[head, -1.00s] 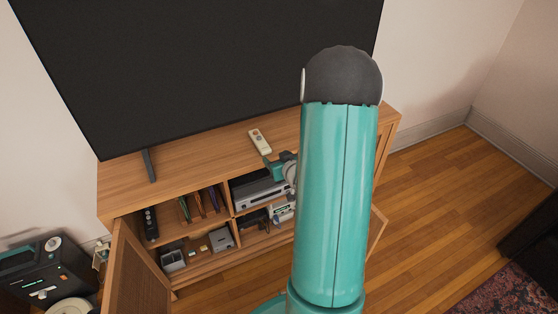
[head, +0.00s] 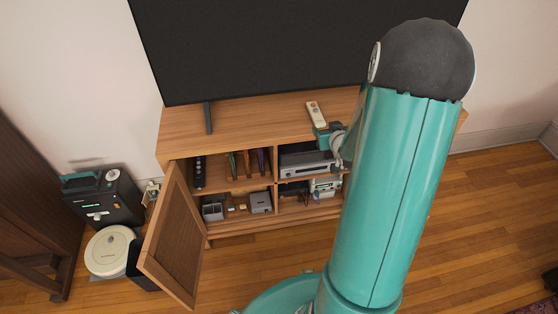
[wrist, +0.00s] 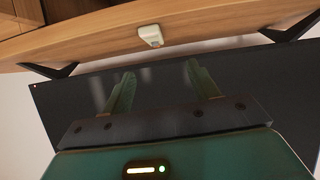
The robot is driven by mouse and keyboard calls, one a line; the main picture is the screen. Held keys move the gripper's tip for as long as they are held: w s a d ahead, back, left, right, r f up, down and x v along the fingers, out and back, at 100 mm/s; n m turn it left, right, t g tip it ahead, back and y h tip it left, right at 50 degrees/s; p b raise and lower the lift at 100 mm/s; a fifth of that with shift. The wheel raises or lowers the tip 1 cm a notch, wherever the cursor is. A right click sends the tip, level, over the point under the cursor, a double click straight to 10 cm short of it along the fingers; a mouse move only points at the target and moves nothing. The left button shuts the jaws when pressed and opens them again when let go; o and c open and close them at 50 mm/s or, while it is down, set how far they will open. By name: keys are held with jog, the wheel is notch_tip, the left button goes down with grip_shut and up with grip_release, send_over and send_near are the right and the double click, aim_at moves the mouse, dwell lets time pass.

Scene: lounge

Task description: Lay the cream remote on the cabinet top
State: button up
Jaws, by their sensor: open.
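The cream remote (head: 316,113) lies on the wooden cabinet top (head: 265,120), near the front edge and in front of the TV. In the wrist view the remote (wrist: 151,36) shows end-on on the wooden top (wrist: 210,28), seen upside down. My gripper (head: 325,133) is just in front of the remote in the head view, partly hidden by my own arm. In the wrist view its two fingers (wrist: 160,85) stand well apart with nothing between them. The remote is beyond the fingertips and appears apart from them.
A large TV (head: 290,50) stands on the cabinet. The left cabinet door (head: 177,235) hangs open; shelves hold a black remote (head: 199,172), a silver player (head: 305,160) and small boxes. A black machine (head: 105,200) and a round robot vacuum (head: 110,250) sit at left. Floor at right is clear.

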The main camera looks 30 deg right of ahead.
jog(key=s+a+r+n+g, duration=0.1)
jog(key=s+a+r+g, duration=0.25)
jog(key=a+r, duration=1.1)
jog(key=s+a+r+n+g+y, duration=0.1)
jog(key=s+a+r+y, duration=0.1)
jog(key=s+a, duration=0.6)
jog(key=s+a+r+n+g+y, duration=0.1)
jog(key=s+a+r+g+y, duration=0.1)
jog(key=s+a, duration=0.6)
jog(key=shift+v, duration=0.95)
jog(key=shift+w, duration=0.1)
